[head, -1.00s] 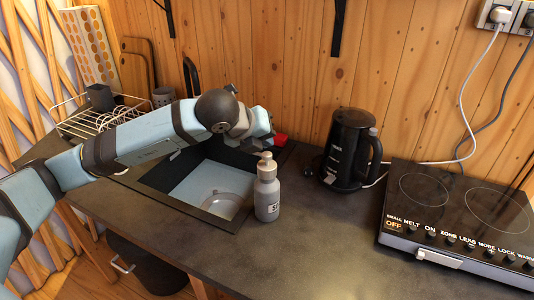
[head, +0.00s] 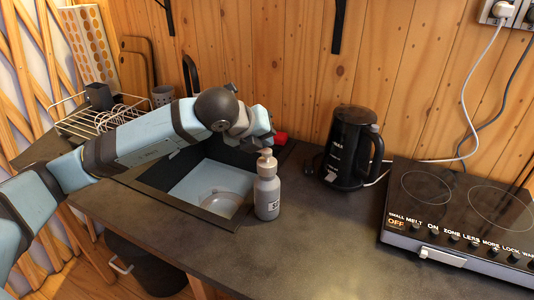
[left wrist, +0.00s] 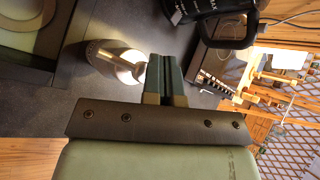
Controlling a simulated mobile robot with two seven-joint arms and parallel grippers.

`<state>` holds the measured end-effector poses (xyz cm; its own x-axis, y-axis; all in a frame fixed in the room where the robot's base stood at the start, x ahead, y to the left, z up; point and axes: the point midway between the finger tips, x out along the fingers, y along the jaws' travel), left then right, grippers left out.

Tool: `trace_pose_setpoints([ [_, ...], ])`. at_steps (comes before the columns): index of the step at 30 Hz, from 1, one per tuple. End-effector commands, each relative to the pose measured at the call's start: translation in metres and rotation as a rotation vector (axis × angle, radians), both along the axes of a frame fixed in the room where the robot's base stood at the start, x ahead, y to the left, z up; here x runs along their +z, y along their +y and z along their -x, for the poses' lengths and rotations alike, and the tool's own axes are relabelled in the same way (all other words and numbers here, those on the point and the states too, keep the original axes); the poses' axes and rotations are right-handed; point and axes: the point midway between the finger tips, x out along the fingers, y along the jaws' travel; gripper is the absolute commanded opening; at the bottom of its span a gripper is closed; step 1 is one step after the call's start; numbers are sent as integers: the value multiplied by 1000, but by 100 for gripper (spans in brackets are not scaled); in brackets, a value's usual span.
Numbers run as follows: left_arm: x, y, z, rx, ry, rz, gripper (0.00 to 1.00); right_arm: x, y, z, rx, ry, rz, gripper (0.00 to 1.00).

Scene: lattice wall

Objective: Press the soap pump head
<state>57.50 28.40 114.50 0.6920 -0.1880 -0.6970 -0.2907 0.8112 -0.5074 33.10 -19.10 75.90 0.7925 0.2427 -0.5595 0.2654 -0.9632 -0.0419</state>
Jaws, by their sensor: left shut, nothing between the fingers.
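The soap bottle (head: 267,196) is grey with a beige pump head (head: 265,154) and stands upright on the counter at the right edge of the sink. My left gripper (head: 268,141) is just above and behind the pump head in the head view, its fingers mostly hidden by the wrist. My right gripper is not in view.
A wire dish rack (head: 80,125) is at the back left. The front counter is clear.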

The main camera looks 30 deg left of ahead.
Motion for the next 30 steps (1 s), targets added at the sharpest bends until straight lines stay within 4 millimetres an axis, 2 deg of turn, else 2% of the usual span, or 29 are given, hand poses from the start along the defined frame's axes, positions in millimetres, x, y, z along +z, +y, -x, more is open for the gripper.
trace_pose_setpoints([
  [30,-7,0,0,0,0,0,0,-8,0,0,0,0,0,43],
])
